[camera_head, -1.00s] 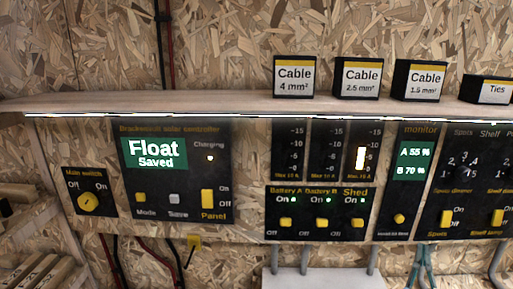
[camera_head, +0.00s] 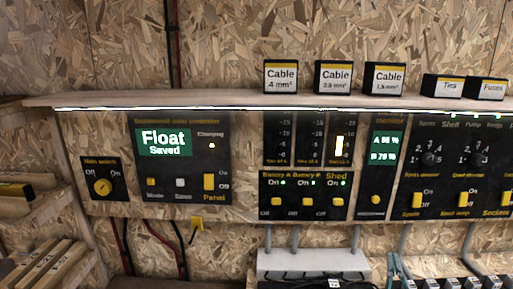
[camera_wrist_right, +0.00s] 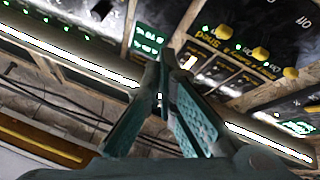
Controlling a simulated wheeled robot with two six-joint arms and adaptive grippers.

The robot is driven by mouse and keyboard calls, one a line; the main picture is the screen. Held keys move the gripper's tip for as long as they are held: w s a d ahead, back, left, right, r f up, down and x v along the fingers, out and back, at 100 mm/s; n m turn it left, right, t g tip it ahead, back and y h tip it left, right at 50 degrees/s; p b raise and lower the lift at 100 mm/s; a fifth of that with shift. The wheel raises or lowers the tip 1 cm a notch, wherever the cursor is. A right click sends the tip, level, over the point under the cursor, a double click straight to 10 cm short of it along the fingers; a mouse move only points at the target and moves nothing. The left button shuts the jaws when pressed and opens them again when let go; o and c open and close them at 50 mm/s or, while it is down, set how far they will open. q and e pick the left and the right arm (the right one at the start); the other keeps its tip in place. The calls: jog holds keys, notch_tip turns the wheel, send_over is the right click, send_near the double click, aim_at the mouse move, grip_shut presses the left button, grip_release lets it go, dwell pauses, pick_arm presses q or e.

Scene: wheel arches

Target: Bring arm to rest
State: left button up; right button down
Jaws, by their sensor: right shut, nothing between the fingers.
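My right gripper (camera_head: 396,266) shows as small teal fingers at the bottom edge of the head view, below the monitor panel. In the right wrist view its teal fingers (camera_wrist_right: 170,65) are shut, with nothing between them. The rest of the right arm is not seen in the head view. My left gripper is in neither view.
A control panel (camera_head: 240,160) with switches hangs on the chipboard wall. Above it runs a lit shelf (camera_head: 200,99) with labelled boxes, including a Cable box (camera_head: 281,77). Grey trunking (camera_head: 312,262) sits below. A wooden rack (camera_head: 40,210) stands left.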

jog(key=s+a+f+g+y, duration=0.2)
jog(key=s+a+f+g, duration=0.1)
jog(key=a+f, duration=0.1)
jog(key=s+a+f+n+g+y, duration=0.1)
jog(key=s+a+f+g+y, duration=0.1)
jog(key=s+a+f+g, duration=0.1)
jog(key=s+a+f+n+g+y, duration=0.1)
jog(key=s+a+f+g+y, duration=0.2)
jog(key=a+f, duration=0.3)
jog(key=shift+s+a+f+g, duration=0.1)
jog(key=shift+a+f+g, duration=0.1)
jog(key=shift+f+g, duration=0.45)
jog(key=shift+s+a+f+g, duration=0.1)
jog(key=shift+a+f+g, duration=0.15)
jog(key=shift+f, duration=0.7)
jog(key=s+f+m+g+h, duration=0.3)
jog(key=s+g, duration=0.6)
jog(key=s, duration=1.2)
notch_tip(320, 180, down, 21)
jog(key=s+d+g, duration=0.1)
jog(key=s+d, duration=0.1)
jog(key=d, duration=0.1)
jog(key=s+f+g, duration=0.1)
jog(key=s+f, duration=1.1)
jog(key=s, duration=0.2)
jog(key=shift+d+y, duration=0.2)
jog(key=shift+y, duration=0.1)
jog(key=shift+f+m, duration=0.1)
jog(key=shift+m, duration=0.2)
